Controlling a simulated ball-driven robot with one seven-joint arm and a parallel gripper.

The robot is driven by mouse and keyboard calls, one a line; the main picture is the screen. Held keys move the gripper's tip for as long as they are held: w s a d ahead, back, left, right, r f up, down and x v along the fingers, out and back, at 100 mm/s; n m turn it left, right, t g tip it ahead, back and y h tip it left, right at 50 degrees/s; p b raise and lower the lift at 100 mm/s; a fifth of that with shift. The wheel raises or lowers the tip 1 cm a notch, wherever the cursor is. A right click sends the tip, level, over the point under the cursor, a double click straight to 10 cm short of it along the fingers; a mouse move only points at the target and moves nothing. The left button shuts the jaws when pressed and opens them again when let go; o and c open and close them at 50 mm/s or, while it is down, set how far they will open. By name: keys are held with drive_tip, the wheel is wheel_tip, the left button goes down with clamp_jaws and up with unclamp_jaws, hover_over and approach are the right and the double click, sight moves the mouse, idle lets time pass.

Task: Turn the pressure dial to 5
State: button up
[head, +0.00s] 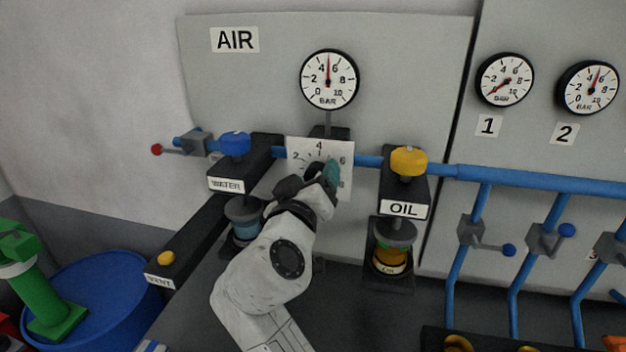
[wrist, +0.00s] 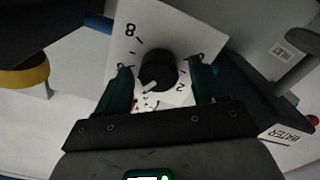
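The pressure dial is a black round knob (wrist: 157,70) with a white pointer mark on a white numbered plate (head: 345,152). In the wrist view the pointer faces down-left, on the side away from the 8 and the 2. My gripper (wrist: 161,74) has its teal fingers on either side of the knob, with a small gap showing at each side.
The WATER unit (head: 233,170) with a blue knob is close on the left. The OIL unit (head: 403,190) with a yellow knob is on the right. A blue pipe (head: 540,180) runs along the panel. Gauges 1 (head: 504,80) and 2 (head: 588,88) are at the far right.

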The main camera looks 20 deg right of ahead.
drive_tip(key=shift+s, duration=0.1)
drive_tip(key=b+v, duration=0.2)
drive_tip(key=v, duration=0.8)
drive_tip(key=shift+s+a, duration=0.2)
drive_tip(key=shift+s, duration=0.05)
